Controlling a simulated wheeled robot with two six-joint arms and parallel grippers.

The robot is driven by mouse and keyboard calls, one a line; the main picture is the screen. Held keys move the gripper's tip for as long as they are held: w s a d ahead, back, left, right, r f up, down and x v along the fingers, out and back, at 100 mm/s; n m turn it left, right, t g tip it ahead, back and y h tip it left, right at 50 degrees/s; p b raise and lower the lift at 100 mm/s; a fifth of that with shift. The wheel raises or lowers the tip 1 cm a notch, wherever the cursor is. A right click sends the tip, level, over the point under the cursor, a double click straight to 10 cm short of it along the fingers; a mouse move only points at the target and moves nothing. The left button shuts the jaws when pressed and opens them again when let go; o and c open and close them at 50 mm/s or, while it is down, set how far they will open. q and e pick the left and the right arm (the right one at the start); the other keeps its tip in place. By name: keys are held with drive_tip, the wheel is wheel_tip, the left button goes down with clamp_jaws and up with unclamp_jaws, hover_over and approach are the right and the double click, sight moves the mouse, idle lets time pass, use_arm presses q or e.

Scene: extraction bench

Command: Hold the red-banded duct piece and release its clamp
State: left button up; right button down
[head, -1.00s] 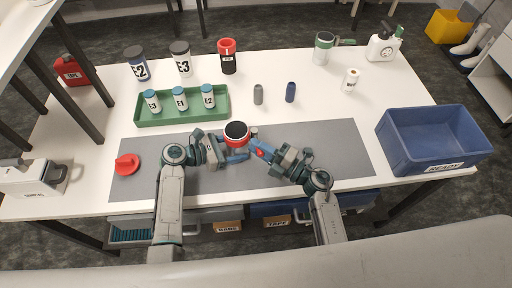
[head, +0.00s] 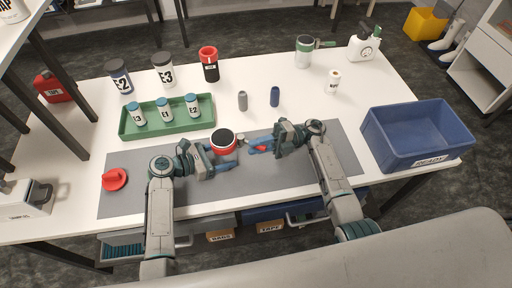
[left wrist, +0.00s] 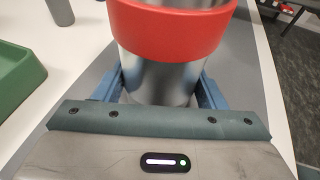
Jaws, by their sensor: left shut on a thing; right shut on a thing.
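The red-banded duct piece (head: 224,146), a steel tube with a dark open top, stands upright over the grey mat. My left gripper (head: 222,160) is shut on it. The left wrist view shows its blue fingers on both sides of the steel body (left wrist: 158,75), below the red band (left wrist: 170,32). My right gripper (head: 257,146) is right of the duct piece, apart from it, shut on a small red part (head: 262,149); I cannot tell if this is the clamp's lever. A small grey part shows at the duct's right side.
A red knob-like piece (head: 114,180) lies on the mat's left (head: 130,203). A green tray (head: 208,117) with labelled bottles, a grey cylinder (head: 242,101) and a blue cylinder (head: 275,96) are behind. The blue READY bin (head: 375,142) stands at right. The mat's right part is largely clear.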

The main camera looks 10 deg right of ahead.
drive_tip(key=shift+w+d+n+g, duration=0.1)
drive_tip(key=shift+w+n+g, duration=0.1)
drive_tip(key=shift+n+g, duration=0.45)
drive_tip(key=shift+g, duration=0.35)
drive_tip(key=c, duration=1.3)
unclamp_jaws()
drive_tip(key=v, duration=0.7)
drive_tip(key=shift+w+d, duration=0.1)
drive_tip(key=shift+d, duration=0.2)
